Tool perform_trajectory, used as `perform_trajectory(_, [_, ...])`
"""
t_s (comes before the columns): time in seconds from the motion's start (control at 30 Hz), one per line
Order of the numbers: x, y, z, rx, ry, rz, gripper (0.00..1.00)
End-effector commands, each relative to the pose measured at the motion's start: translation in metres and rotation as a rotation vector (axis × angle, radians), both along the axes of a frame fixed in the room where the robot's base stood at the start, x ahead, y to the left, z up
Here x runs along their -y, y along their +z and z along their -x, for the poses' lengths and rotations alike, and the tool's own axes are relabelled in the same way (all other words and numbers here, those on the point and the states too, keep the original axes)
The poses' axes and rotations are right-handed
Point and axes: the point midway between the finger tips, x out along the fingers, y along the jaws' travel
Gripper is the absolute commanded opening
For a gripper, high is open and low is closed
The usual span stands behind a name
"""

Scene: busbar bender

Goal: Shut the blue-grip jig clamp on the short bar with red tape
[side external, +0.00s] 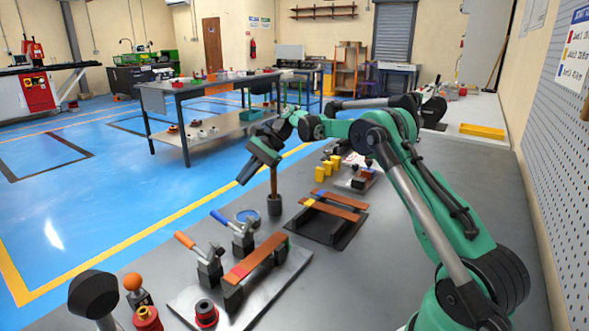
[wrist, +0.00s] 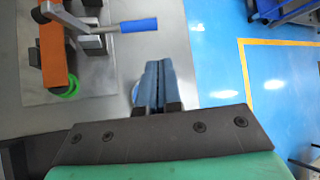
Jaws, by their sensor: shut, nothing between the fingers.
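The short copper bar with red tape (side external: 262,252) lies on the jig at the front of the bench; its end also shows in the wrist view (wrist: 52,50). The blue-grip clamp (side external: 242,238) stands beside the bar, its blue grip (side external: 219,217) slanting up and away from the bar. In the wrist view the blue grip (wrist: 138,25) points right, just beyond my fingertips. I cannot tell whether the clamp's arm touches the bar. My gripper (side external: 242,179) is shut and empty, above and behind the clamp, apart from the grip. Its fingers show in the wrist view (wrist: 153,66).
An orange-grip clamp (side external: 207,265) stands nearer the camera on the same jig plate (side external: 187,300). A mallet-like tool (side external: 274,203) stands upright behind the blue clamp, close to my gripper. A dark rack (side external: 325,231) with other copper bars lies to the right. Knobs stand front left.

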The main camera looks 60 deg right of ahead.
Motion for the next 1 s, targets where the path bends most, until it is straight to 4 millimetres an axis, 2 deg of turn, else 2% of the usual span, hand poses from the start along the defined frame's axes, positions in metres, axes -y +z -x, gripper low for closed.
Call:
perform_trajectory(0.17, [-0.012, -0.012, -0.006, 0.001, 0.003, 0.001, 0.00])
perform_trajectory(0.4, [-0.041, -0.043, -0.020, 0.000, 0.003, 0.001, 0.00])
perform_trajectory(0.6, [-0.058, -0.062, -0.028, 0.001, 0.002, 0.001, 0.00])
perform_trajectory(1.0, [-0.065, -0.069, -0.031, 0.001, 0.000, 0.001, 0.00])
